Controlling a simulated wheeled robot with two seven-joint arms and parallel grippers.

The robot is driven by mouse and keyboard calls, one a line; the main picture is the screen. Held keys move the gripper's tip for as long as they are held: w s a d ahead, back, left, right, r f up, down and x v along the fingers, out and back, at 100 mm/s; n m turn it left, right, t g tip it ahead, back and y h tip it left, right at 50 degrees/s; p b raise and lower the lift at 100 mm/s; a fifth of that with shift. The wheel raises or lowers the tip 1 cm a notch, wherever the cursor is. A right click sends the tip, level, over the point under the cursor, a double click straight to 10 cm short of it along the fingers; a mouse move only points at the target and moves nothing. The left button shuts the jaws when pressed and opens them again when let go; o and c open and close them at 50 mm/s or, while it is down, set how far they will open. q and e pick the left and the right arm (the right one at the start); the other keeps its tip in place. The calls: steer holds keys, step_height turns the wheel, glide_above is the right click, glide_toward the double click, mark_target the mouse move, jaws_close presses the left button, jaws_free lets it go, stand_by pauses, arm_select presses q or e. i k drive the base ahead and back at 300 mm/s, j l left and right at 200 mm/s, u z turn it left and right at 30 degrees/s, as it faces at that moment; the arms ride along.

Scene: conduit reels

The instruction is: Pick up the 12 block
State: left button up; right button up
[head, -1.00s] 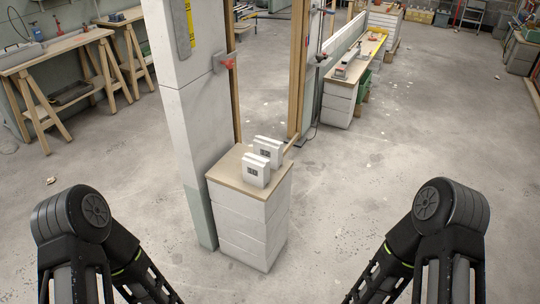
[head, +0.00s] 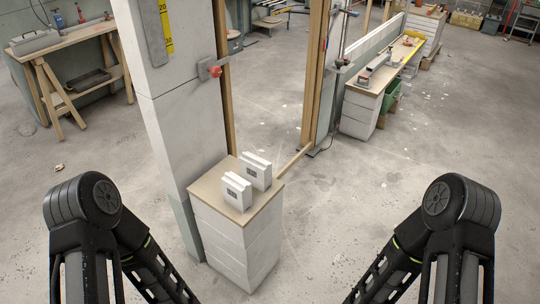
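Two small white blocks stand upright on a wooden board (head: 212,190) on top of a white block stack (head: 240,246). The nearer block (head: 237,192) is at the front, with a dark printed label. The farther block (head: 256,171) stands behind it to the right, also with a dark label. The labels are too small to read, so I cannot tell which is the 12 block. My two arms show at the lower left and lower right, both apart from the stack. Their grippers are outside the picture.
A workbench (head: 65,45) is at the back left. Open floor lies to the right.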

mark_target(254, 170)
steer(key=i+l, duration=0.15)
steer(key=l, duration=0.2)
steer(key=i+l+u, duration=0.15)
steer(key=l, duration=0.2)
steer(key=i+l, duration=0.2)
steer(key=l, duration=0.15)
steer(key=i+l+u, duration=0.1)
steer(key=l, duration=0.25)
steer(key=i+l+u, duration=0.1)
steer(key=l, duration=0.25)
steer(key=i+l, duration=0.2)
steer(key=l, duration=0.2)
steer(key=i+l+u, duration=0.1)
steer(key=l, duration=0.25)
steer(key=i+l+u, duration=0.1)
steer(key=l, duration=0.3)
steer(key=i, duration=0.05)
